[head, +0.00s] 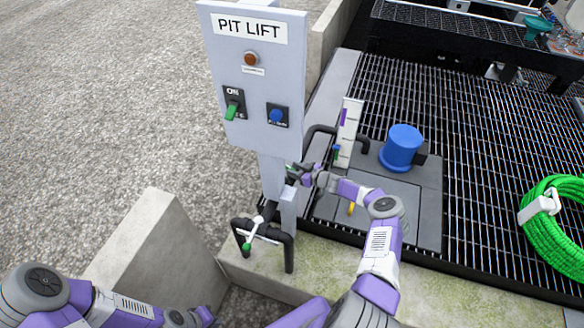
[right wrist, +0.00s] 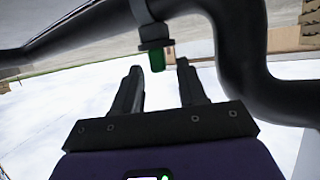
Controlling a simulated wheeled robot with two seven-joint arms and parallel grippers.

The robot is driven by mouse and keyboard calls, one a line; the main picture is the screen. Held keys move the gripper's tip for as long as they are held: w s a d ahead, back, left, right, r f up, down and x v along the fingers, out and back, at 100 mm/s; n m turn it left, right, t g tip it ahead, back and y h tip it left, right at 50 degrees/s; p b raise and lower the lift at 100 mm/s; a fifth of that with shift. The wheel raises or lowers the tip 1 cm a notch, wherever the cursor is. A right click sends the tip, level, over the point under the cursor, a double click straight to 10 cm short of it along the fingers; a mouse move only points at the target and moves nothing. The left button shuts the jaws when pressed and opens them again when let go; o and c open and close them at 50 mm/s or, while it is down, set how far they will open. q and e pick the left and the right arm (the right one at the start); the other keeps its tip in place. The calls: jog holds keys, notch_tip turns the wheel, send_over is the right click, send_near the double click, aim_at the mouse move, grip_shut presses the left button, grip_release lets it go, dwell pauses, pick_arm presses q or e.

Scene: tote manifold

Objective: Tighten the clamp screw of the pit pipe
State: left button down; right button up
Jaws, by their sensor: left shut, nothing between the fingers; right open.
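In the right wrist view a grey clamp (right wrist: 143,14) is around a thick black pipe (right wrist: 240,60). A screw with a green tip (right wrist: 157,60) sticks out of it. My right gripper (right wrist: 157,70) is open, one finger on each side of the green tip. I cannot tell whether either touches it. In the head view this gripper (head: 297,174) is beside the panel post and hides the screw. My left gripper (head: 205,315) is shut and empty at the bottom edge, only partly in view and away from the pipes.
The PIT LIFT panel (head: 250,85) stands left of my right gripper. A black pipe with a pale handle (head: 262,231) is in front. A blue motor (head: 402,147), a white gauge plate (head: 348,125) and a green hose coil (head: 552,222) are right. A concrete wall (head: 150,245) stands near my left arm.

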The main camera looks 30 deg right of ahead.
jog(key=p+v, duration=0.1)
jog(key=v, duration=0.3)
jog(key=shift+s+d+r, duration=0.1)
jog(key=shift+s+r, duration=0.05)
jog(key=shift+s, duration=0.2)
jog(key=w+f+t+b, duration=0.1)
jog(key=b, duration=0.3)
jog(key=w+a+f+t+y+b, duration=0.1)
jog(key=w+b, duration=0.1)
jog(key=b, duration=0.3)
jog(key=w+f+t+b, duration=0.1)
jog(key=t+b, duration=0.1)
jog(key=b, duration=0.3)
jog(key=shift+w+a, duration=0.2)
jog(key=shift+a, duration=0.05)
jog(key=shift+c, duration=0.4)
grip_shut()
